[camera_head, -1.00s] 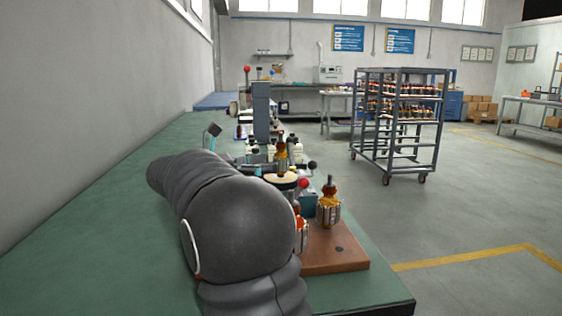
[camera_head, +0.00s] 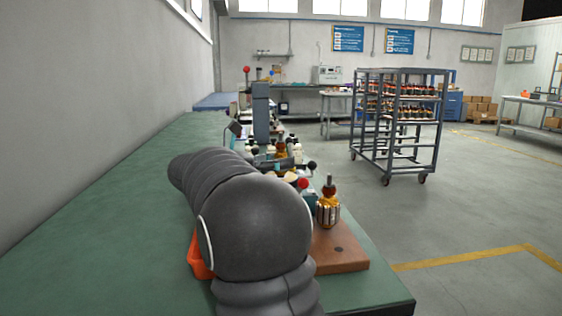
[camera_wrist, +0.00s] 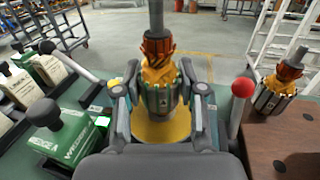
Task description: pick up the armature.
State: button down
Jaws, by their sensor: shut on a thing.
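One armature (camera_wrist: 158,75), with a grey shaft, orange-brown windings and a slotted metal core, stands upright in the middle of the wrist view. My gripper (camera_wrist: 160,95) is shut on its core, one finger at each side. A yellow round disc (camera_wrist: 160,129) lies below it; I cannot tell whether they touch. In the head view an armature (camera_head: 281,148) shows small beyond my arm, its lower part hidden. A second armature (camera_wrist: 281,84) stands on a brown wooden board (camera_wrist: 290,143) at the right, also seen in the head view (camera_head: 328,208).
A red-knobbed lever (camera_wrist: 242,88) stands close right of my gripper. Green-and-white boxes (camera_wrist: 65,130) and a black-handled lever (camera_wrist: 60,55) are at the left. An orange bin (camera_head: 199,258) shows beside my arm. The green bench (camera_head: 110,220) is clear at left.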

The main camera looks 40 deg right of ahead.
jog(key=shift+r, duration=0.1)
jog(key=shift+r, duration=0.55)
jog(key=r, duration=0.2)
jog(key=s+r, duration=0.1)
jog(key=shift+d+r+p, duration=0.3)
jog(key=shift+d, duration=0.05)
jog(key=s+d+r, duration=0.6)
jog(key=s, duration=0.2)
jog(key=shift+s+d, duration=0.15)
jog(key=shift+s, duration=0.05)
